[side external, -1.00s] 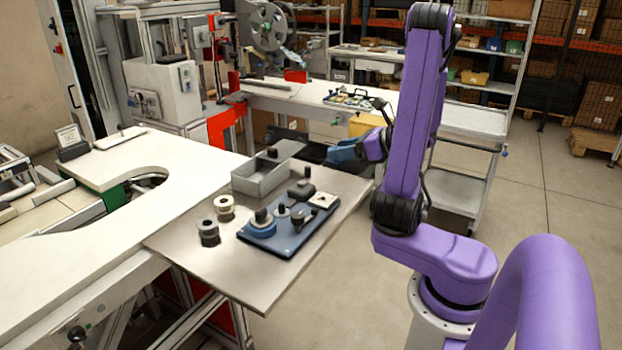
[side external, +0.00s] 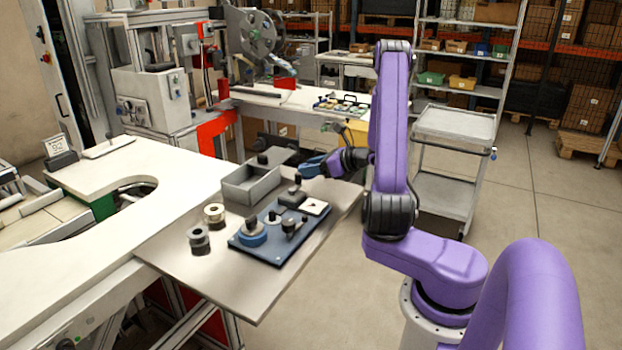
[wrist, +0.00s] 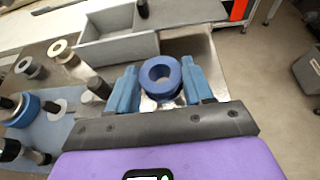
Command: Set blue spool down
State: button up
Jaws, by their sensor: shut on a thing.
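My gripper (side external: 309,169) is shut on a blue spool (wrist: 160,78), a ring with a hole seen from above between the two blue fingers in the wrist view. The gripper (wrist: 161,84) is over the far right part of the steel table (side external: 190,263), right of the grey bin. In the side view the fingers hide the spool or blend with it. I cannot tell whether the spool touches anything below. A blue board (side external: 270,254) on the table bears another blue ring (side external: 252,239) with a black knob, and a pale square plate (side external: 315,207).
A grey open bin (side external: 250,190) stands left of the gripper. Two metal spools, one pale (side external: 214,215) and one darker (side external: 199,240), stand left of the board. Several black-knobbed pegs rise from the board. The table's front part is bare.

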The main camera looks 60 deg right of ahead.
aim_at(311, 189)
jog(key=shift+w+d+f, duration=0.15)
jog(key=shift+w+f, duration=0.1)
jog(key=shift+f, duration=1.75)
jog(key=shift+f, duration=0.15)
jog(key=o, duration=1)
jog(key=shift+r, duration=0.25)
jog(key=v, duration=1)
jog(key=shift+s+d+r, duration=0.1)
jog(key=shift+d, duration=0.05)
jog(key=shift+o, duration=0.5)
jog(key=shift+v, duration=0.8)
